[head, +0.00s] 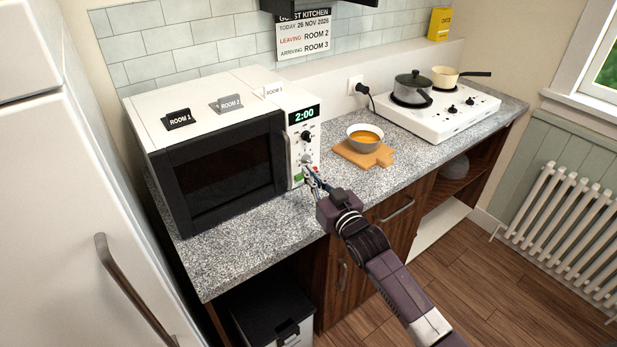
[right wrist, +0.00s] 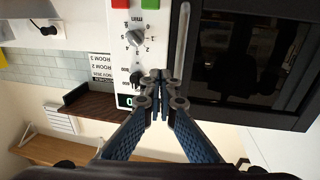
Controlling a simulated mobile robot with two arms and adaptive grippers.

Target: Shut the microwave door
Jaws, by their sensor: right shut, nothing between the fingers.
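The white microwave (head: 215,90) stands on the speckled counter. Its black door (head: 230,165) lies across the front and looks shut or nearly so; I cannot tell whether it is latched. In the right wrist view the dark door (right wrist: 245,55) and its silver handle (right wrist: 182,45) sit beside the white control panel (right wrist: 135,60). My right gripper (head: 308,172) is shut and empty in front of the panel's lower part, near the door's right edge. Its closed fingertips also show in the right wrist view (right wrist: 161,76); contact cannot be told. My left gripper is out of view.
A bowl of orange soup (head: 365,136) on a wooden board (head: 350,153) stands right of the microwave. Beyond it is a white hob (head: 440,112) with a grey pot (head: 412,86) and a cream pan (head: 445,76). A white fridge (head: 60,190) stands close at the left.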

